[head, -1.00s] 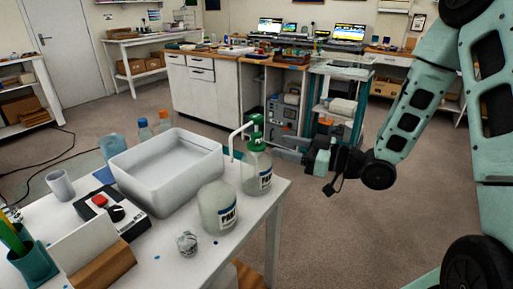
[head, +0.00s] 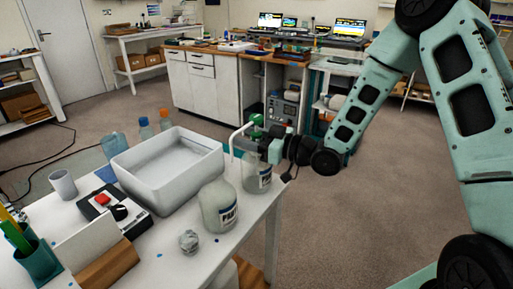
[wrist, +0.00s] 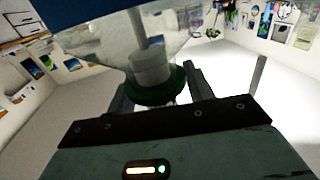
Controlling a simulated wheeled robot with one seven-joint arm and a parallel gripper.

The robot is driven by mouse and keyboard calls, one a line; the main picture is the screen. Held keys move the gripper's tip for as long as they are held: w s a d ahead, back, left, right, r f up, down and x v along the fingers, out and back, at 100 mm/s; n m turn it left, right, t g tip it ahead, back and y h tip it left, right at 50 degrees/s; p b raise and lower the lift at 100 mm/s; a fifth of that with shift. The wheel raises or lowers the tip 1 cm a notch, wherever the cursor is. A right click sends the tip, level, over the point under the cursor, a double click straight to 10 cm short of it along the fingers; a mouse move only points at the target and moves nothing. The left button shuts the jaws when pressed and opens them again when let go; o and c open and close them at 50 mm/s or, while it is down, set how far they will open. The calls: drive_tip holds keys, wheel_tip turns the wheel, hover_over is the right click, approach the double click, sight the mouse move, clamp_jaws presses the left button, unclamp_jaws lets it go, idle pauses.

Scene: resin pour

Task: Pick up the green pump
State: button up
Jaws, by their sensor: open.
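The green pump (head: 256,119) with its white spout tube (head: 233,140) sits on a clear labelled bottle (head: 258,180) at the table's right corner. My gripper (head: 256,146) is at the bottle's neck from the right and partly hides it. In the wrist view the green collar of the pump (wrist: 172,92) lies between the two fingers of my gripper (wrist: 160,96). The fingers are open, and whether either touches the collar I cannot tell. The bottle body (wrist: 115,40) fills the top of the wrist view.
A second labelled bottle (head: 217,208) stands in front of the pump bottle. A white tub (head: 148,181) is to its left. A crumpled ball (head: 189,241) and a box with a red button (head: 110,207) are on the white table (head: 180,262). Floor right of the table is clear.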

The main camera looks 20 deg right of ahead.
drive_tip(key=c, duration=1.1)
drive_tip(key=shift+r, duration=0.1)
wheel_tip(320, 180, up, 29)
drive_tip(key=p, duration=1.2)
drive_tip(key=shift+r, duration=0.2)
